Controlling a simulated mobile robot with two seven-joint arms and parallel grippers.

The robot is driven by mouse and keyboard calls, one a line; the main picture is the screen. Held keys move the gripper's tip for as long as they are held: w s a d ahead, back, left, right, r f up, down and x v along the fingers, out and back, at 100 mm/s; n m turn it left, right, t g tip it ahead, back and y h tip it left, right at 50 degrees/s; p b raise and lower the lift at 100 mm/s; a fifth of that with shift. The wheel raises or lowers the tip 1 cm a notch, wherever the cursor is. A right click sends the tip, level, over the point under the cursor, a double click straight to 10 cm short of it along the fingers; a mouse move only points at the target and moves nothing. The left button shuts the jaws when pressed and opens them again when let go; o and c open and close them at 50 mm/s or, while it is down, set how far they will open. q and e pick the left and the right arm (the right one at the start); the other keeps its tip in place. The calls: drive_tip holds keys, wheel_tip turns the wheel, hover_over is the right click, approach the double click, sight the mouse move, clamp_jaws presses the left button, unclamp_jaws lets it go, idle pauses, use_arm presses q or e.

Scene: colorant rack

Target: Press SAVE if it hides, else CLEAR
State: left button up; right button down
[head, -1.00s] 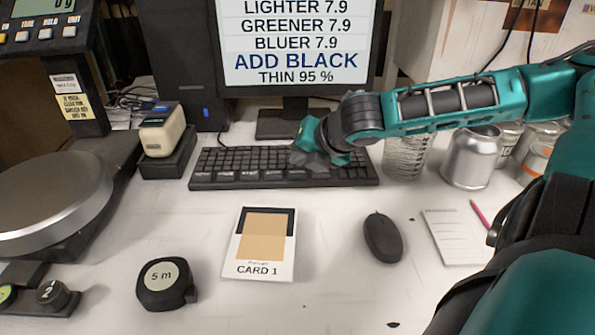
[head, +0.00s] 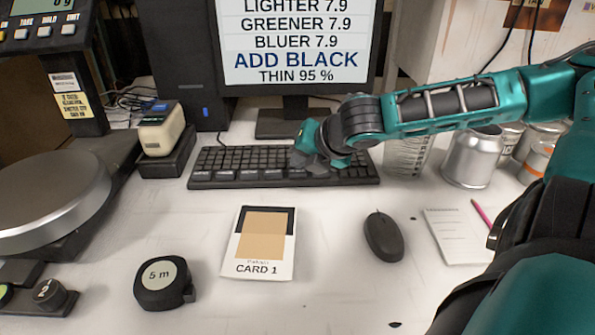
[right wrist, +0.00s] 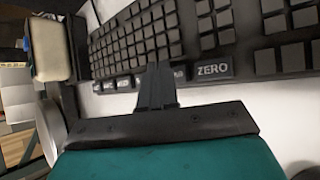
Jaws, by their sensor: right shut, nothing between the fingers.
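The black keyboard (head: 240,160) lies in front of the monitor (head: 295,45), which reads LIGHTER 7.9, GREENER 7.9, BLUER 7.9, ADD BLACK and THIN 95 %. My right gripper (head: 305,165) is shut and empty over the front row of the keyboard, right of its middle. In the right wrist view the fingertips (right wrist: 157,72) reach the labelled front keys, left of the ZERO key (right wrist: 212,71); they cover part of that row. I cannot read SAVE or CLEAR on any key. CARD 1 (head: 262,268), with a tan patch on a black and white ground, lies before the keyboard. My left gripper is out of view.
A mouse (head: 383,237), a notepad (head: 457,236) and a pink pencil lie at the right. A tape measure (head: 163,284) and a scale pan (head: 48,205) are at the left. Metal cans (head: 471,158) stand behind my right arm. The desk around the card is clear.

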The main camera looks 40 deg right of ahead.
sight(301, 173)
drive_tip(key=shift+f+b, duration=0.35)
idle(0.4)
drive_tip(key=shift+r, duration=0.1)
drive_tip(key=shift+r+p, duration=0.7)
drive_tip(key=shift+p, duration=0.05)
drive_tip(key=shift+r, duration=0.1)
wheel_tip(301, 173, up, 5)
drive_tip(key=p, duration=0.5)
idle(0.8)
